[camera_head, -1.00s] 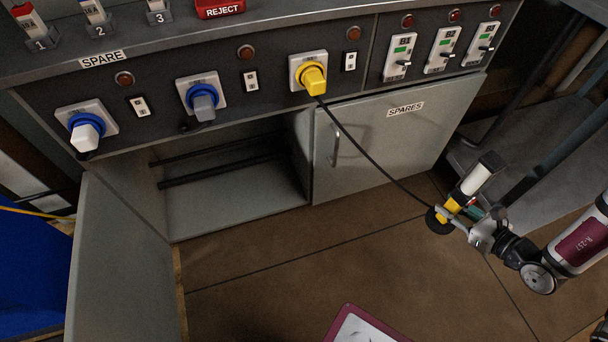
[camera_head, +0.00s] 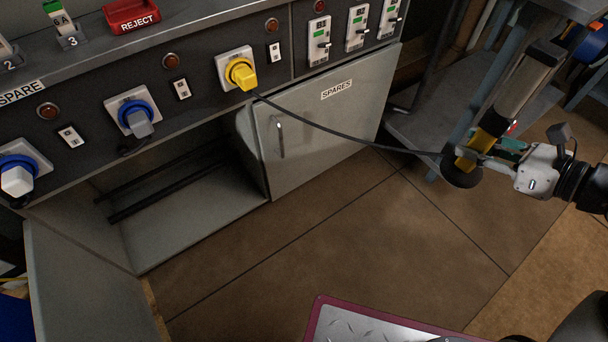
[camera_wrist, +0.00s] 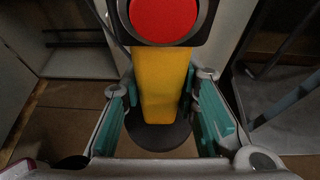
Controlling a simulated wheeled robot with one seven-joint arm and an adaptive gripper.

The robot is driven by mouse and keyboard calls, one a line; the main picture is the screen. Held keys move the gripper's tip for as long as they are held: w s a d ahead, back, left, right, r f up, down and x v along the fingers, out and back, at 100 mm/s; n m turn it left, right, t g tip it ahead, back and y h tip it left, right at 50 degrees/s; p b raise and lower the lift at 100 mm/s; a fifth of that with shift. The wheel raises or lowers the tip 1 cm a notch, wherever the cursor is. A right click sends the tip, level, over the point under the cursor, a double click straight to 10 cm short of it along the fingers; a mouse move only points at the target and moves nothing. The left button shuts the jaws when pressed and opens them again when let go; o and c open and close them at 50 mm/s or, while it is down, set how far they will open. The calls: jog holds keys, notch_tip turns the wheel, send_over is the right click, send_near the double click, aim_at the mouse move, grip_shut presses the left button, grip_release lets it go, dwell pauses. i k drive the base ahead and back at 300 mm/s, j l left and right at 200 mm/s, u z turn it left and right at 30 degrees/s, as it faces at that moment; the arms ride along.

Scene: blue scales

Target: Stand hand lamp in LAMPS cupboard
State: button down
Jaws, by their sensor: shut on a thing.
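The hand lamp (camera_head: 520,85) has a yellow grip, a round black foot and a dark and pale tubular head. My gripper (camera_head: 472,155) is shut around its yellow part near the foot and holds it tilted, to the right of the cupboards. In the wrist view the yellow body (camera_wrist: 162,85) is between the teal finger pads, with a red round button above and the black foot below. An open cupboard (camera_head: 190,215) with dark bars inside is at the left. No LAMPS label shows.
The closed cupboard (camera_head: 345,125) is labelled SPARES. A black cable (camera_head: 350,138) runs from the yellow plug (camera_head: 241,74) to the lamp. The open cupboard door (camera_head: 75,285) sticks out at left. A purple-edged plate (camera_head: 375,325) is at bottom. Brown floor between is clear.

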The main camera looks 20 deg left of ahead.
aim_at(177, 218)
jog(key=k+u, duration=0.15)
jog(key=k, duration=0.4)
jog(key=k+j+u, duration=0.15)
jog(key=k, duration=0.45)
jog(key=u, duration=1.55)
jog(key=l+u, duration=0.5)
jog(key=l, duration=1.25)
jog(key=k+l, duration=0.1)
jog(key=l, duration=1.8)
jog(key=i+j, duration=0.3)
jog(key=i, duration=0.15)
